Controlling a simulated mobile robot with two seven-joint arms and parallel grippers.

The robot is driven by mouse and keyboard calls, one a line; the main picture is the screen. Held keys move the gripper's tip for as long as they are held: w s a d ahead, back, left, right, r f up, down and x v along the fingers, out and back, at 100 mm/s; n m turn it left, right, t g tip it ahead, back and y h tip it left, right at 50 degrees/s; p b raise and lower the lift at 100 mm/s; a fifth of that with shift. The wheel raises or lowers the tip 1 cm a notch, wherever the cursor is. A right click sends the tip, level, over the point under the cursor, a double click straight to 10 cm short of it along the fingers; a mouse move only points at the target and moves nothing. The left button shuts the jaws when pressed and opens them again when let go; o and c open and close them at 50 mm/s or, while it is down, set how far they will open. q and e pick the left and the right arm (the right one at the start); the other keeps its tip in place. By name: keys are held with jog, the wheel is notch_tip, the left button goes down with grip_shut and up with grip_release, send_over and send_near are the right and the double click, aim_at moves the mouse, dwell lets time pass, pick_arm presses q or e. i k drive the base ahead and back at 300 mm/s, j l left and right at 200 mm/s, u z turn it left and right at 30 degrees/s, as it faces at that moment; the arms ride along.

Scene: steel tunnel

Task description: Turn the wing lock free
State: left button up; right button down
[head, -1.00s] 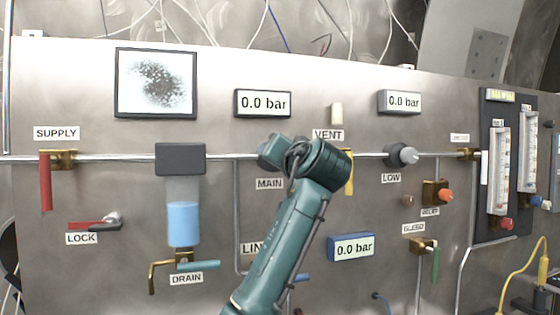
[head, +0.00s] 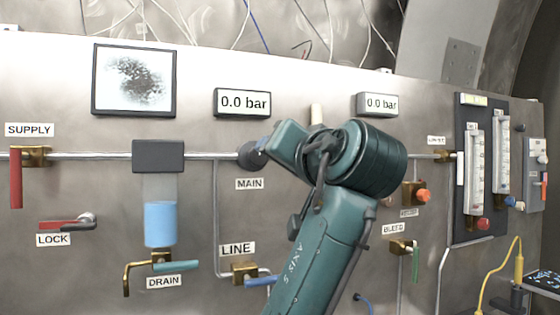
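The wing lock (head: 68,222) is on the left of the steel panel, above the label LOCK (head: 53,240). Its red wing lies nearly level and points left from a grey metal pivot at its right end. Nothing touches it. A teal arm of mine rises from the bottom centre, and its bent joint covers part of the panel right of the MAIN knob, well to the right of the lock. No gripper fingers show in the head view, so neither gripper can be seen.
The red SUPPLY lever (head: 16,180) hangs down above and left of the lock. The blue-filled bowl (head: 160,222) and teal DRAIN lever (head: 176,267) are to its right. The MAIN knob (head: 252,155) sits beside my arm. Bare panel surrounds the lock.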

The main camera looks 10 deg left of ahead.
aim_at(71, 226)
jog(key=k+l, duration=0.85)
